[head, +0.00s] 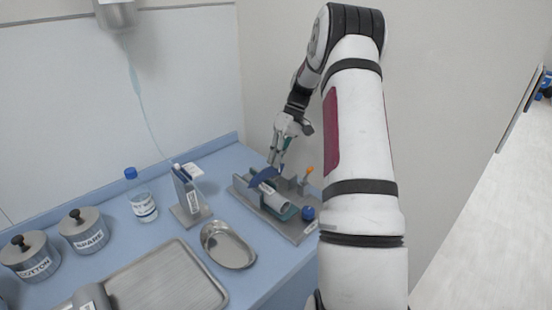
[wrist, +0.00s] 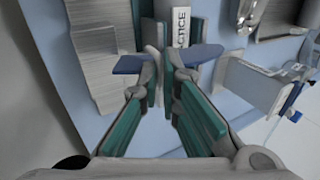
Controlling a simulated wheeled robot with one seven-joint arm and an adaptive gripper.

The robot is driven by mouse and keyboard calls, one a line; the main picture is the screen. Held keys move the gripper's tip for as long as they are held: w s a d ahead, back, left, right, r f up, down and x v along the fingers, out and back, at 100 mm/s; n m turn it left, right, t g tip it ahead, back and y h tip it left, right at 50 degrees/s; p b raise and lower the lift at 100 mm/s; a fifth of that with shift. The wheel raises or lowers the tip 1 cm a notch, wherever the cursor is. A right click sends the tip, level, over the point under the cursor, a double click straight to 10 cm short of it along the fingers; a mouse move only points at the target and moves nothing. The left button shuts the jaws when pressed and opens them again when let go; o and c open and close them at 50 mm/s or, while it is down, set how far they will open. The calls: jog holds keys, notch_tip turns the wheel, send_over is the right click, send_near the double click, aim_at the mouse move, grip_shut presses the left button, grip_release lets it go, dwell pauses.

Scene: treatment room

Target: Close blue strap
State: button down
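The blue strap (head: 263,178) stands tilted up beside a grey cylinder (head: 271,196) on a grey stand (head: 291,230). The cylinder's label (wrist: 181,27) reads partly "CTICE" in the wrist view. My gripper (head: 275,163) is over the strap, with its fingertips at or very near it. In the wrist view the fingers (wrist: 163,75) are nearly together, and the blue strap (wrist: 205,54) shows on both sides of them.
A blue ball-like knob (head: 308,213) and an orange-tipped item (head: 309,171) are on the stand. To the left are a metal kidney dish (head: 228,246), an upright holder (head: 190,207), a bottle (head: 143,203), a tray (head: 165,280) and lidded jars (head: 84,232). A wall stands close behind.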

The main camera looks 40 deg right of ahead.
jog(key=shift+s+d+f, duration=0.15)
jog(key=shift+f, duration=0.05)
jog(key=c, duration=1.8)
grip_release()
jog(key=shift+r, duration=0.65)
notch_tip(320, 180, up, 9)
jog(key=shift+f, duration=0.1)
